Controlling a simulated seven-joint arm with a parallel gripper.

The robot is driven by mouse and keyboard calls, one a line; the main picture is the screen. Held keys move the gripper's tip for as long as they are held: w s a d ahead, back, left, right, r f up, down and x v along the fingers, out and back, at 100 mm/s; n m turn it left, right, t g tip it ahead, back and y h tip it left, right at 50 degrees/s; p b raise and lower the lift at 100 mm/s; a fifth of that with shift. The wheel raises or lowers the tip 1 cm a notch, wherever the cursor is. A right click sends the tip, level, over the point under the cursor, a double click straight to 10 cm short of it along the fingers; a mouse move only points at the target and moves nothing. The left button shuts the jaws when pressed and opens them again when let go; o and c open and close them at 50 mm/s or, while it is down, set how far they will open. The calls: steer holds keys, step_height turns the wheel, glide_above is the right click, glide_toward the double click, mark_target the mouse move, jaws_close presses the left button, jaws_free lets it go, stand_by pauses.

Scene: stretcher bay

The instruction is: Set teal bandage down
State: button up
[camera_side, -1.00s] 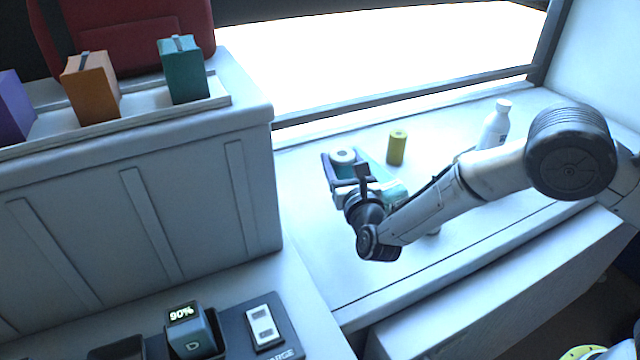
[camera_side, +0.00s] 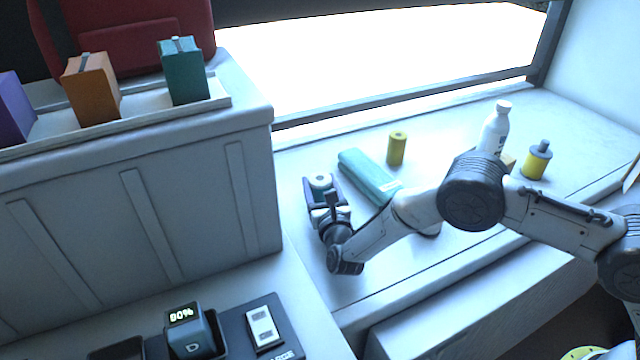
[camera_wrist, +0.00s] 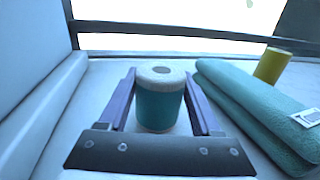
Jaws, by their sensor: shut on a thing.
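The teal bandage (camera_wrist: 158,102) is an upright roll with a white top and a hole in its middle. My gripper (camera_wrist: 160,95) has one finger on each side of it and is shut on it. In the side view the bandage (camera_side: 320,182) shows between the fingers of my gripper (camera_side: 321,188), over the left part of the white bench. I cannot tell whether its base touches the bench top.
A folded teal towel (camera_side: 368,176) with a white label lies just right of the bandage. A yellow roll (camera_side: 397,148), a white bottle (camera_side: 494,128) and a yellow container (camera_side: 537,160) stand further right. The white cabinet wall (camera_side: 250,180) rises on the left.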

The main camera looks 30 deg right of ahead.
steer(key=o, duration=1.5)
steer(key=shift+f, duration=0.15)
steer(key=shift+r, duration=0.2)
steer(key=v, duration=1.2)
steer(key=shift+f, duration=0.1)
